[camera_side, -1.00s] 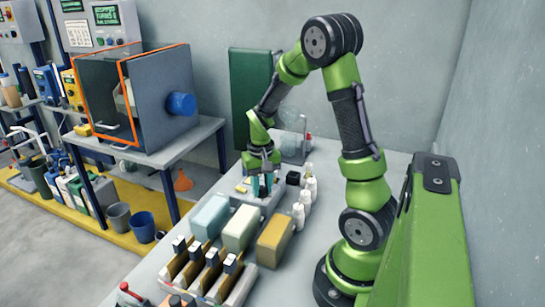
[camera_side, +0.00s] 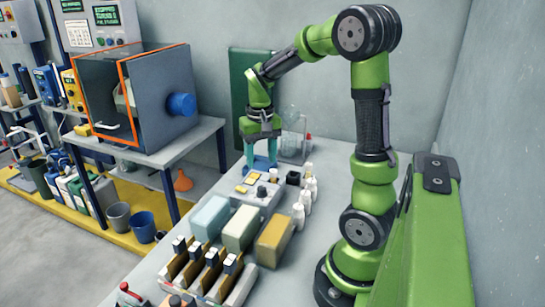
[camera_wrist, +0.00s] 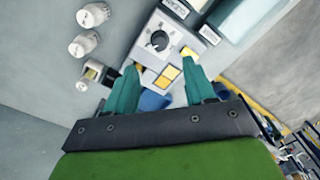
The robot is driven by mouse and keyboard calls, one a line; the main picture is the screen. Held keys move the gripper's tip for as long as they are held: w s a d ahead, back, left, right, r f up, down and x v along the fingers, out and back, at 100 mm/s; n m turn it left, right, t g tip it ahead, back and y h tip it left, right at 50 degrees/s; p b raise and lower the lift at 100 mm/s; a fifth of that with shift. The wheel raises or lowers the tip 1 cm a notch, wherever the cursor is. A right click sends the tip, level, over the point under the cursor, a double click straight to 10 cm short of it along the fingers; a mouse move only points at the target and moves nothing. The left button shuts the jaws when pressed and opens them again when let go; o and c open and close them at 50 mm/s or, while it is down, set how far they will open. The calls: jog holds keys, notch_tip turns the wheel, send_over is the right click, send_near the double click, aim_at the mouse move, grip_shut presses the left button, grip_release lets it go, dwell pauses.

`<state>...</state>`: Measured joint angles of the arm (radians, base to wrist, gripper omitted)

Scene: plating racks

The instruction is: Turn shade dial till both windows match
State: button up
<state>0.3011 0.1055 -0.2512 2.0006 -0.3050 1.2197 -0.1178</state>
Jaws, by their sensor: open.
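The shade device (camera_side: 248,200) is a pale grey box on the bench, also in the wrist view (camera_wrist: 143,52). Its dark round dial (camera_wrist: 159,40) sits on a light disc, and shows in the side view (camera_side: 262,191). Two yellow windows, one (camera_wrist: 188,53) and another (camera_wrist: 167,76), are on its top beside the dial. They look close in shade, but I cannot tell whether they match. My gripper (camera_side: 261,166) points down with teal fingers spread, empty, above and behind the device. In the wrist view my gripper (camera_wrist: 161,70) is apart from the dial.
White bottles (camera_side: 299,215) and a small black container (camera_side: 292,177) stand right of the device. Pale blue (camera_side: 210,217), cream (camera_side: 240,228) and tan (camera_side: 275,240) blocks stand in front, then slotted racks (camera_side: 205,275). Glassware (camera_side: 293,145) stands behind my gripper.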

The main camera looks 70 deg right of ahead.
notch_tip(320, 180, up, 7)
dwell(0.3)
jog(key=s+a+r+n+t+y, duration=0.1)
jog(key=s+a+n+t, duration=0.1)
jog(key=a, duration=0.8)
jog(key=s+a+n+t+y, duration=0.1)
jog(key=s+a+n+t, duration=0.2)
jog(key=a, duration=0.7)
jog(key=shift+s+a+r+t, duration=0.35)
jog(key=shift+t, duration=0.75)
